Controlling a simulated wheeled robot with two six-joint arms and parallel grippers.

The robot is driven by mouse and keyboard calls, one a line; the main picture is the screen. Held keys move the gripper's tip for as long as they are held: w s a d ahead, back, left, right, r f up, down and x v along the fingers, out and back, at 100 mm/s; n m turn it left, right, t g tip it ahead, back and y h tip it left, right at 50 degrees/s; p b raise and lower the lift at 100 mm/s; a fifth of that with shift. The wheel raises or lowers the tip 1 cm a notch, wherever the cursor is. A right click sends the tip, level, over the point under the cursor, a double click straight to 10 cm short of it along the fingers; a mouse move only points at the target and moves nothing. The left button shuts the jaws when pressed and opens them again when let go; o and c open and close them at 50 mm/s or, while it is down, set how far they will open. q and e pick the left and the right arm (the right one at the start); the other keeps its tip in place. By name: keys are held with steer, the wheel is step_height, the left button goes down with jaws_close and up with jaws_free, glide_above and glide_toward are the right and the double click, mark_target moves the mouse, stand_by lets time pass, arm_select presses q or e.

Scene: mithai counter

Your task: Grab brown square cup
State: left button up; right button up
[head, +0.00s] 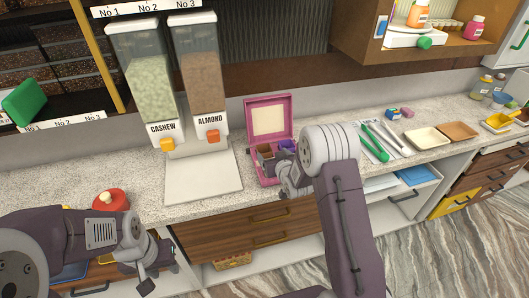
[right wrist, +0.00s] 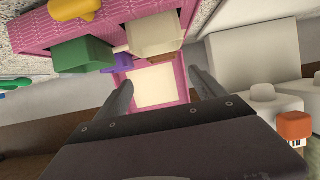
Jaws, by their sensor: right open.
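A pink box (head: 259,177) stands on the counter with its lid (head: 269,103) raised. A brown square cup (head: 265,153) sits in it, next to a purple item (head: 287,146). My right gripper (head: 287,182) is at the box's right front, partly hidden by its own arm. In the right wrist view the open, empty fingers (right wrist: 161,80) frame the lid's cream panel. A green block-like item (right wrist: 82,54) and a cream item (right wrist: 154,33) show there, with a small brown patch below the cream one. My left gripper (head: 152,268) is low at the left, its jaws unclear.
Cashew (head: 146,85) and almond (head: 197,75) dispensers stand left of the box on a white base (head: 203,180). A red round container (head: 109,199) is near my left arm. Green tongs (head: 374,143) and trays (head: 426,138) lie to the right.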

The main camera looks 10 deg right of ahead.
glide_toward(262, 146)
steer(key=shift+w+d+f, duration=0.15)
steer(key=shift+w+f, duration=0.05)
steer(key=shift+w, duration=0.55)
steer(key=shift+w+p, duration=0.2)
steer(key=shift+p, duration=0.15)
steer(key=shift+p+x, duration=0.4)
steer(key=shift+x, duration=0.5)
steer(key=shift+w+f, duration=0.65)
steer(key=shift+w, duration=0.15)
steer(key=shift+w+f, duration=0.1)
steer(key=shift+w, duration=0.05)
steer(key=c, duration=0.9)
steer(key=shift+s+r, duration=0.2)
steer(key=shift+s, duration=0.05)
steer(key=c, duration=0.4)
arm_select(q)
steer(key=shift+w+a+r, duration=0.25)
steer(key=shift+w+r, duration=0.45)
steer(key=shift+w, duration=0.1)
arm_select(e)
steer(key=shift+w+f, duration=0.1)
steer(key=shift+c, duration=0.7)
